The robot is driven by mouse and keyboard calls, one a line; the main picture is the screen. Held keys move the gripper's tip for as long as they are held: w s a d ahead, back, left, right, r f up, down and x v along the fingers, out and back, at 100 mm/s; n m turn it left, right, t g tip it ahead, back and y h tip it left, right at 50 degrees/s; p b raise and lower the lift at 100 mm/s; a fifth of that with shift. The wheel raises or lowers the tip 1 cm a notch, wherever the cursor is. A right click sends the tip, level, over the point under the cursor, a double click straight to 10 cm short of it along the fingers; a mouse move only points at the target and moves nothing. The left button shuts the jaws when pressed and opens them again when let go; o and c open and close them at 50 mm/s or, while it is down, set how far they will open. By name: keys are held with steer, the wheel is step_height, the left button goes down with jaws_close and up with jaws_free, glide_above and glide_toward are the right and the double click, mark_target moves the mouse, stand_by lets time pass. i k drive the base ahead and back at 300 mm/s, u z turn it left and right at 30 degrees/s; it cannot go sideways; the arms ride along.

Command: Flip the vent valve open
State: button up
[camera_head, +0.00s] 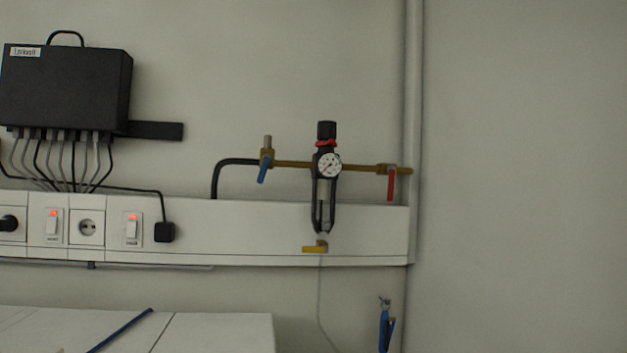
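My gripper is not in the picture. A brass pipe on the wall carries a blue-handled valve (263,168) at left and a red-handled valve (391,183) at right. Both levers hang down, the blue one slightly slanted. Between them is a black regulator (325,190) with a round white gauge (329,165). Below the regulator is a small valve with a yellow lever (315,249), which lies level and points left. No label shows which of these is the vent valve.
A black box (65,88) with several cables hangs at the upper left, above a white wall duct (265,225) with sockets and lit switches. A white surface (220,330) is at the lower left. A blue-handled item (384,326) hangs at the lower right. The right wall is bare.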

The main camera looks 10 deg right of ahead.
mark_target(266, 158)
steer(key=z, duration=0.05)
steer(key=i, duration=1)
